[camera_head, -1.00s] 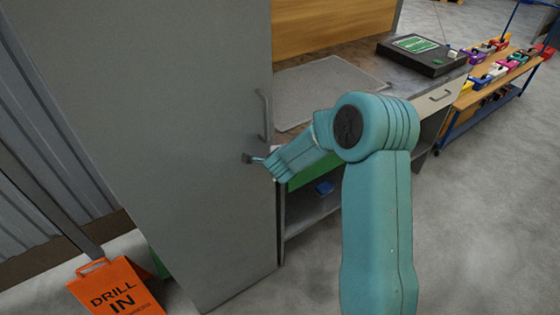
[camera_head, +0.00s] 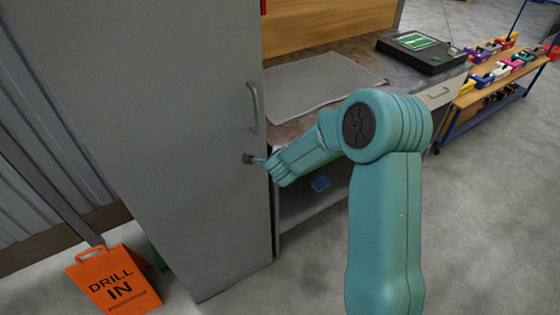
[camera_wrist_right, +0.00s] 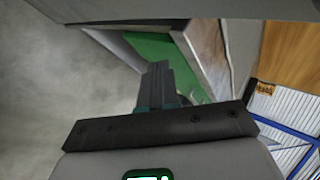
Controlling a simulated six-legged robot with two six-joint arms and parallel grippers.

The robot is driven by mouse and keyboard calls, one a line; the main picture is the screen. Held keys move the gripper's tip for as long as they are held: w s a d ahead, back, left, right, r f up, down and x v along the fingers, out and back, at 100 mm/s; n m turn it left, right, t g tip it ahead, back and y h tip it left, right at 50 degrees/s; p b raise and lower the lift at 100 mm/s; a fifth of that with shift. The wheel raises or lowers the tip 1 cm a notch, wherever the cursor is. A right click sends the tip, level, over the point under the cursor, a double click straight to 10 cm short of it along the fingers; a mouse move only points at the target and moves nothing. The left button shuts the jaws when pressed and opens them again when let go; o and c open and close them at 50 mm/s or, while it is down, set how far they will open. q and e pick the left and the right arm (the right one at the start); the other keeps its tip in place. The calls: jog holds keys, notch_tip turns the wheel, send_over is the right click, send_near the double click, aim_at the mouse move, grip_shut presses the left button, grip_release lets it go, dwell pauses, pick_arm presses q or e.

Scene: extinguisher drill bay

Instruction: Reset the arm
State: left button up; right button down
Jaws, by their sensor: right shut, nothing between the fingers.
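My right arm (camera_head: 388,220) is teal and bends toward the tall grey door (camera_head: 190,200) in the head view. My right gripper (camera_head: 248,158) is shut and empty. It shows in front of the door, left of the door's right edge and below the vertical bar handle (camera_head: 254,108). I cannot tell whether its tips touch the door. In the right wrist view the dark fingers (camera_wrist_right: 158,82) are together, with a green panel (camera_wrist_right: 160,48) beyond. My left gripper is out of view.
A workbench (camera_head: 400,75) with a grey mat (camera_head: 320,85) and a black box (camera_head: 425,52) stands behind my arm. An orange drill sign (camera_head: 113,280) stands at lower left. A rack (camera_head: 490,85) of colourful items is at right. The floor (camera_head: 490,220) at right is clear.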

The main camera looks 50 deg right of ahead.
jog(key=s+a+r, duration=0.2)
jog(key=s+r, duration=0.3)
jog(key=r, duration=0.1)
jog(key=shift+s+p, duration=0.25)
jog(key=shift+p, duration=0.1)
jog(key=shift+f, duration=0.1)
jog(key=s+a+f+n+g+y, duration=0.2)
jog(key=s+a+f+n, duration=0.3)
jog(key=a+f+n, duration=0.3)
jog(key=s+a+f+n+g+y, duration=0.2)
jog(key=s+a+f+n+y, duration=0.2)
jog(key=a+f+n, duration=0.4)
jog(key=s+a+f+n+g+y, duration=0.2)
jog(key=a+f+n, duration=0.6)
jog(key=a, duration=0.9)
jog(key=s+f+y, duration=0.1)
jog(key=s+y, duration=0.1)
jog(key=s, duration=0.1)
jog(key=shift+s+a+f+n+y, duration=0.15)
jog(key=shift+s+n+y, duration=0.15)
jog(key=shift+n, duration=0.1)
